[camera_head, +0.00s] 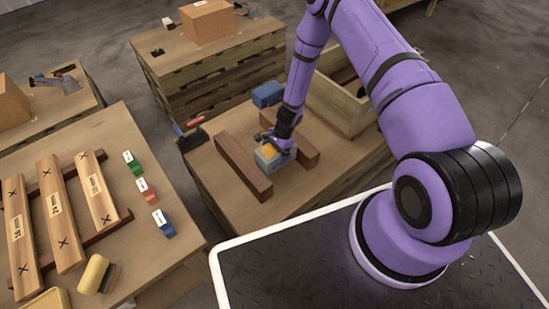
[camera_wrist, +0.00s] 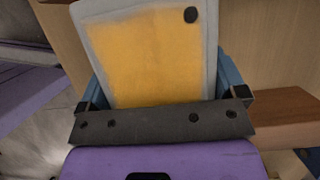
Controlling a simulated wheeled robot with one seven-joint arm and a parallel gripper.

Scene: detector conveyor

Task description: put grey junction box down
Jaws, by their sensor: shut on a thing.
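The grey junction box (camera_head: 270,158) has a yellow-orange face and is at my gripper (camera_head: 279,141) in the head view, between two dark wooden bars on a wooden table. In the wrist view the junction box (camera_wrist: 150,55) fills the middle, with its yellow panel and a dark round spot at its upper right corner. My gripper (camera_wrist: 165,95) is shut on the box, with a blue-grey finger on each side of it. Whether the box touches the tabletop cannot be told.
Wooden bars lie left (camera_head: 243,167) and right (camera_head: 304,149) of the box. A blue block (camera_head: 267,94) and an open wooden crate (camera_head: 341,102) are behind. A red-handled tool (camera_head: 192,133) sits at the table's left edge. Bare tabletop (camera_head: 320,180) is in front on the right.

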